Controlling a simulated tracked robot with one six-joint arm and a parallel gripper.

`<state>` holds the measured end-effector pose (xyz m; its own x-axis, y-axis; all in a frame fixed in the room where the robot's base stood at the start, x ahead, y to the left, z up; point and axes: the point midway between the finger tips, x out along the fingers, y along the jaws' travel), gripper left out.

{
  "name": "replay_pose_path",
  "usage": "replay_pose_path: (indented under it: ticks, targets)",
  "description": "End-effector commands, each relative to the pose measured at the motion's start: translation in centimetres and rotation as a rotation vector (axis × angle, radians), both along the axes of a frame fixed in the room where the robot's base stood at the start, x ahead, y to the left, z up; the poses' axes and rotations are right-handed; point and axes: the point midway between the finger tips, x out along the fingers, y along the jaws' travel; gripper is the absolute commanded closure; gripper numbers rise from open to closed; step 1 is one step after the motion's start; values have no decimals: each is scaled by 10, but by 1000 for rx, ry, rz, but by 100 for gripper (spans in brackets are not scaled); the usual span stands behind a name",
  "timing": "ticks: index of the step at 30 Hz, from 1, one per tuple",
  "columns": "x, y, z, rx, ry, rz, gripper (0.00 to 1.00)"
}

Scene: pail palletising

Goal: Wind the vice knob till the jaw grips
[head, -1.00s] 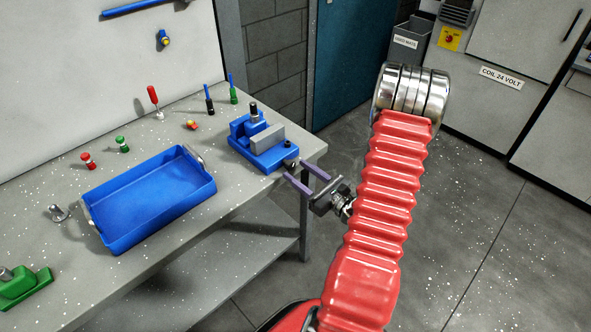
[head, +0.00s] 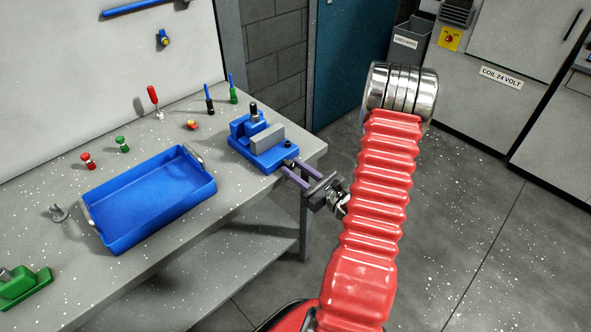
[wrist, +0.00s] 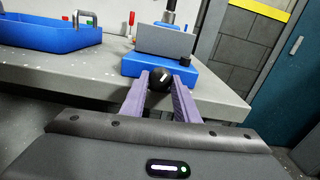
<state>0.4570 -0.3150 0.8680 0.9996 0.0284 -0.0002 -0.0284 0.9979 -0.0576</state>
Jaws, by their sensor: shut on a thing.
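The blue vice (head: 262,146) stands near the right end of the grey bench. Its grey jaw block (head: 267,138) shows on top, with a dark upright part behind it. A dark cylinder rises from the vice behind the block. In the wrist view, the black round knob (wrist: 160,78) is on the near side of the vice body (wrist: 172,66), with a pale mark on its face. My gripper (wrist: 161,80) has its purple fingers on either side of the knob and is shut on it. In the head view my gripper (head: 290,167) reaches the vice from the right. The gap between jaw and workpiece is unclear.
A blue tray (head: 105,241) lies left of the vice. Red and green small pieces, screwdrivers and a green vice-like block (head: 25,287) are also on the bench (head: 205,240). The floor right of the bench is open.

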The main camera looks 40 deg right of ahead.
Motion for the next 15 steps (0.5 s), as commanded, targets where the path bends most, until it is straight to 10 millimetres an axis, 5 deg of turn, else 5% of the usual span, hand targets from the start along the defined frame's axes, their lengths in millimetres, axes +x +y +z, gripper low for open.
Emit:
replay_pose_path:
  ticks: [4, 15]
  targets:
    - [0, 0, 0, 0, 0, 0, 94]
    - [0, 0, 0, 102, 3, 0, 95]
